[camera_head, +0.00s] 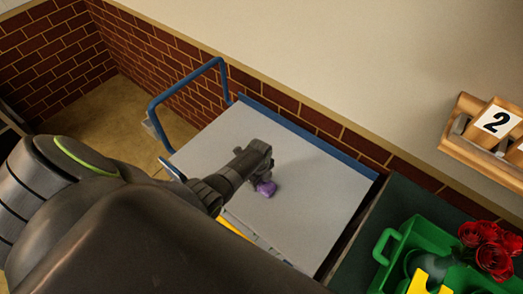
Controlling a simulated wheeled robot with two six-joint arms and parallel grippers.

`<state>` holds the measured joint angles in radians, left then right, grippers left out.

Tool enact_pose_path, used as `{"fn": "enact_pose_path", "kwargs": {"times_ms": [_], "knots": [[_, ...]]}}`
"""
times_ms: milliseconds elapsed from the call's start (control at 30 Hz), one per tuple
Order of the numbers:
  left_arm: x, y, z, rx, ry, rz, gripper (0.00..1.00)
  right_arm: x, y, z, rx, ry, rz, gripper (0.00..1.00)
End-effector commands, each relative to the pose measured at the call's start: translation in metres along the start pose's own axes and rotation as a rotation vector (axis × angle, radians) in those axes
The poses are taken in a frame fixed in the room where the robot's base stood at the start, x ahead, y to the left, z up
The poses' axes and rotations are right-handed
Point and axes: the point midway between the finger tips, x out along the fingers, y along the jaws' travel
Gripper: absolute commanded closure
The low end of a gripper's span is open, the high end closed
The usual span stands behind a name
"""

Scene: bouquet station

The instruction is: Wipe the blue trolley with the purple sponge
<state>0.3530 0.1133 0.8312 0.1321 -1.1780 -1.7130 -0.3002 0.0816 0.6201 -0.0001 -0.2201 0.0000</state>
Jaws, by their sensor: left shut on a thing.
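The blue trolley (315,188) has a pale grey top with blue edging and a blue tube handle (188,88) at its left end. My left arm reaches in from the left over the trolley top. My left gripper (262,178) is shut on the purple sponge (266,188), near the middle of the top. The sponge is at or very close to the surface; I cannot tell whether it touches. My gripper hides part of the sponge, and my arm hides the near left part of the trolley. My right gripper is not in view.
A dark green surface right of the trolley carries a green crate (387,243) with red flowers (487,247) and a yellow item (430,280). A brick and cream wall stands behind the trolley.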

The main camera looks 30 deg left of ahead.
Motion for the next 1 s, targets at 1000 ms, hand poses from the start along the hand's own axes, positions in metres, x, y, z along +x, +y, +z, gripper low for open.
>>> {"fn": "enact_pose_path", "kwargs": {"times_ms": [1000], "knots": [[0.005, 0.075, 0.000, -0.001, 0.001, 0.008, 0.77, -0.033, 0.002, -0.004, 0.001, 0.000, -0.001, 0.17]]}}
